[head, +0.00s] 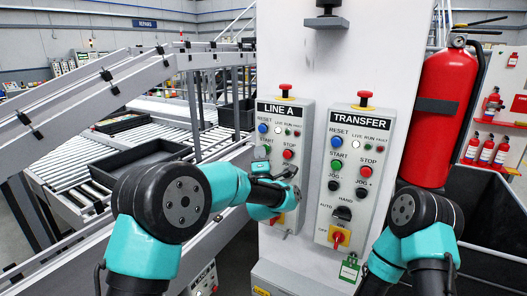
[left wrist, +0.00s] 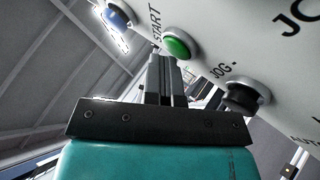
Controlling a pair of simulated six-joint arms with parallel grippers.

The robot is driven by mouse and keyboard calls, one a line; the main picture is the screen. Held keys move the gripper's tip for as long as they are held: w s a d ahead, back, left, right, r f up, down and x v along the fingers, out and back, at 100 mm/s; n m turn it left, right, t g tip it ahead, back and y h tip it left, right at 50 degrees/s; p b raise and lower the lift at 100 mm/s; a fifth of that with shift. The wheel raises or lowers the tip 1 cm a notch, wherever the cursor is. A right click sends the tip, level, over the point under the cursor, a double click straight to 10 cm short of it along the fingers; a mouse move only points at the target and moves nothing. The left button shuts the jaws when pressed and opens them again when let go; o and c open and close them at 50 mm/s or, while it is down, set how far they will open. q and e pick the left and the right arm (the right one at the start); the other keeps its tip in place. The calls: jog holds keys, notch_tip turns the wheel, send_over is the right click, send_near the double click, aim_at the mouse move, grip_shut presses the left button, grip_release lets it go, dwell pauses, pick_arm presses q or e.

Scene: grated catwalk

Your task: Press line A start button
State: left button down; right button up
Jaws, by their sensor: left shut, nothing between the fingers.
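The LINE A panel (head: 294,112) is a light grey box on the left of the white pillar. Its green START button (head: 267,149) sits below the blue RESET button (head: 263,128), left of the red STOP button (head: 287,154). My left gripper (head: 261,156) is shut and empty just in front of the panel, and partly hides its lower controls. In the left wrist view the shut fingertips (left wrist: 162,57) are close beside the green START button (left wrist: 179,46); I cannot tell whether they touch it. My right arm shows at the right, but its gripper is out of view.
The similar TRANSFER panel (head: 345,112) stands just right of LINE A. A red fire extinguisher (head: 444,115) hangs farther right. A roller conveyor (head: 75,170) with black trays (head: 105,172) lies to the left. In the left wrist view, a black JOG- button (left wrist: 245,96) is beside the fingers.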

pick_arm(q)
jog(key=shift+s, duration=0.1)
jog(key=shift+s+a, duration=0.65)
jog(key=shift+s, duration=0.3)
jog(key=shift+s, duration=0.1)
jog(key=s+a, duration=0.1)
jog(key=s, duration=0.1)
jog(key=s+a, duration=0.1)
jog(key=s, duration=0.1)
jog(key=shift+a, duration=0.35)
dwell(0.4)
